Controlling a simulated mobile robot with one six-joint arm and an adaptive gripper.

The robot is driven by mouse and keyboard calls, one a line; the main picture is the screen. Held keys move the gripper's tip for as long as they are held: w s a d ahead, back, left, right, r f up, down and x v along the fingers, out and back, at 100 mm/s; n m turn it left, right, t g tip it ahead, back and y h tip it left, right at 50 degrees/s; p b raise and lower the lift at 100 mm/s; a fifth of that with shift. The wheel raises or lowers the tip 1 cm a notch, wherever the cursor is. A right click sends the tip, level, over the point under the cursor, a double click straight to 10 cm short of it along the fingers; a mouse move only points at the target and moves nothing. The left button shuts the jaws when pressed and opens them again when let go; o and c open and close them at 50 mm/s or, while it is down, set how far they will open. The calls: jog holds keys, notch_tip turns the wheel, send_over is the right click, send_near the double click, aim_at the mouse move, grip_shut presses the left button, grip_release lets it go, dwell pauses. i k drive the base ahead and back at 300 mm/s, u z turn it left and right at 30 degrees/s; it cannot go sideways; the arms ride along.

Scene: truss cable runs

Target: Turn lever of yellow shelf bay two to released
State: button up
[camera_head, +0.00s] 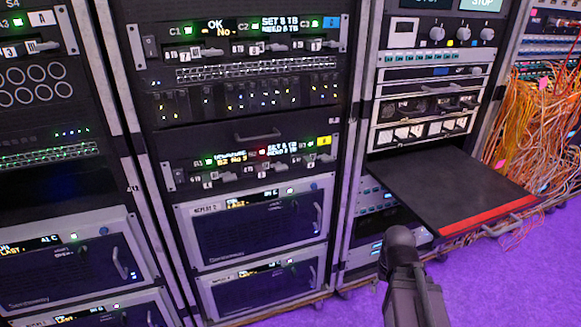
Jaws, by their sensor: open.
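The yellow shelf is a dark unit in the middle rack, with a yellow tag (324,141) at its right end. Its front carries a row of bays with small pale levers and lit text. The bay two lever (264,168) appears near the middle of the row; it is small and its exact position cannot be read. Green lights show along the row, with a reddish light near the middle. My dark grey arm rises at the lower right, in front of the racks and well apart from the yellow shelf. My gripper's fingers cannot be made out.
A similar shelf with a blue tag (331,22) sits higher in the same rack. Silver-framed units (256,222) with handles are below. A black tray with a red edge (487,214) juts out at right. Orange cables (530,130) hang beyond it. Purple floor (480,285) is open in front.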

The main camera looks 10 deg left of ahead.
aim_at(278, 166)
jog(key=z, duration=0.15)
jog(key=k, duration=1.35)
jog(key=u, duration=0.95)
jog(key=i, duration=1)
jog(key=u, duration=0.05)
